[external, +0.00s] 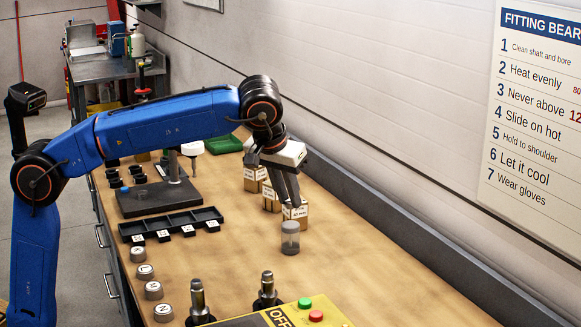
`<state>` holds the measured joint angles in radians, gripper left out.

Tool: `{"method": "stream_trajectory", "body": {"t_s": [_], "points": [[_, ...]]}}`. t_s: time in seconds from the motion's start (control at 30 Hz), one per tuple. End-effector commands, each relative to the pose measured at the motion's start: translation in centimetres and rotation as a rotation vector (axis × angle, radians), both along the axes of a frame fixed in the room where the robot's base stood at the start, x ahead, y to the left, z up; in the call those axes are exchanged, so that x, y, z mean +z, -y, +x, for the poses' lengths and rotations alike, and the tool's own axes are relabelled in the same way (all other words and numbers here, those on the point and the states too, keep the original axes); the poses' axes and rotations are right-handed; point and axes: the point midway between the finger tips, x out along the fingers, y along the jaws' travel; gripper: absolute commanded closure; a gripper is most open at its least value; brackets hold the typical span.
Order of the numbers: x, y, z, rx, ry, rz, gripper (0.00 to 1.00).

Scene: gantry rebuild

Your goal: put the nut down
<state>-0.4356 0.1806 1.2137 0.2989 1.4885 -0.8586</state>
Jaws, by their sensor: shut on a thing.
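My gripper (293,200) points down over the right part of the wooden bench, at the end of the blue arm. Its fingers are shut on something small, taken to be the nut. The nut itself does not show clearly; the fingers hide it. The fingertips are in front of or just above a small labelled tan box (296,214); I cannot tell whether they touch it. A black tray (190,213) with several labelled compartments lies to the left of the gripper.
More tan boxes (254,180) stand behind. Several round labelled pieces (145,271) line the left edge. Two dark upright shafts (198,297) and a yellow button box (275,317) are at the front.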

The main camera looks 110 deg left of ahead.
Motion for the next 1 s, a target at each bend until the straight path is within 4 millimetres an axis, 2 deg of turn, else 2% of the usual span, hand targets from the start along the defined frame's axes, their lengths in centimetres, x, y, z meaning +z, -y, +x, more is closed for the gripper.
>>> {"method": "stream_trajectory", "body": {"t_s": [0.3,0.73,0.77,0.83,1.0], "points": [[-3.7,0.0,0.0,-0.001,-0.001,-0.001,1.0],[-4.3,0.0,0.0,0.0,0.0,0.0,1.0],[-4.3,0.0,0.0,0.0,0.0,0.0,0.8],[-4.3,0.0,0.0,0.0,0.0,0.0,0.63],[-4.3,0.0,0.0,0.0,0.0,0.0,0.63]]}}
